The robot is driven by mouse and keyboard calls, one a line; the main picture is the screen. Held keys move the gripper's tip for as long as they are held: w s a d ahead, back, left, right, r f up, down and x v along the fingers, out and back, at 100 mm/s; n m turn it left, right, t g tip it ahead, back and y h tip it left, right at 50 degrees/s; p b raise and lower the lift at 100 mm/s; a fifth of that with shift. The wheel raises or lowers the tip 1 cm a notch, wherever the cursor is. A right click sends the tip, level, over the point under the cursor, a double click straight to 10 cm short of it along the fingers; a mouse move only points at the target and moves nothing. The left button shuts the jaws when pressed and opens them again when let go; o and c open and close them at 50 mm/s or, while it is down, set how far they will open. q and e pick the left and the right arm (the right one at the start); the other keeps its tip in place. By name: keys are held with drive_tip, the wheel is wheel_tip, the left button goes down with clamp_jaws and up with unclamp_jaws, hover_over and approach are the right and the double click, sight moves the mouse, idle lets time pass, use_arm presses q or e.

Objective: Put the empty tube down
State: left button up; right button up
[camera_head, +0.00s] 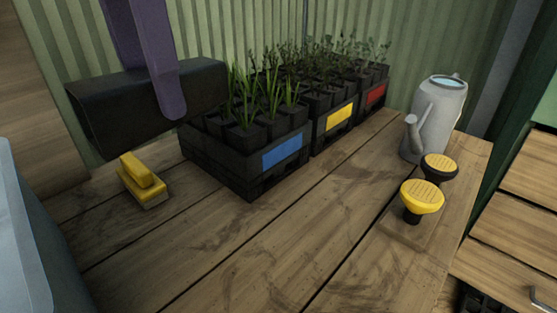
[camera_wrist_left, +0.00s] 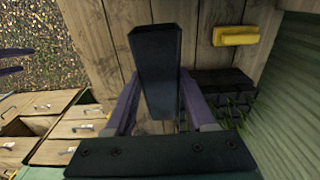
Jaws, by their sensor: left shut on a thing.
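My left gripper (camera_head: 152,100) comes down from the top left in the head view. Its purple fingers are shut on a black square tube (camera_head: 105,115). The tube lies sideways in the grip, above the left part of the bench, left of the nearest plant tray. In the left wrist view the tube (camera_wrist_left: 157,70) sits between the fingers of the left gripper (camera_wrist_left: 157,100). I cannot see the tube's inside clearly. Two purple prongs at the left edge of the wrist view look like my right gripper (camera_wrist_left: 14,61), cut off by the frame.
Black plant trays with a blue label (camera_head: 287,151), a yellow label (camera_head: 340,117) and a red label (camera_head: 376,95) stand along the back. A yellow brush-like block (camera_head: 143,180) lies below the tube. A watering can (camera_head: 436,115) and two knobbed tools (camera_head: 422,197) stand right. The bench's front middle is clear.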

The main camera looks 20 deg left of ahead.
use_arm(q)
drive_tip(key=shift+w+f, duration=0.1)
drive_tip(key=shift+f, duration=0.55)
wheel_tip(320, 180, down, 20)
drive_tip(key=b, duration=0.6)
drive_tip(key=shift+r, duration=0.25)
drive_tip(key=o, duration=1.3)
drive_tip(key=shift+f, duration=0.1)
drive_tip(key=r+p, duration=0.1)
drive_tip(key=r, duration=0.3)
drive_tip(key=r+p, duration=0.1)
drive_tip(key=r, duration=0.3)
drive_tip(key=r+p, duration=0.2)
drive_tip(key=r, duration=0.2)
drive_tip(key=shift+s+r, duration=0.2)
drive_tip(key=shift+s, duration=0.05)
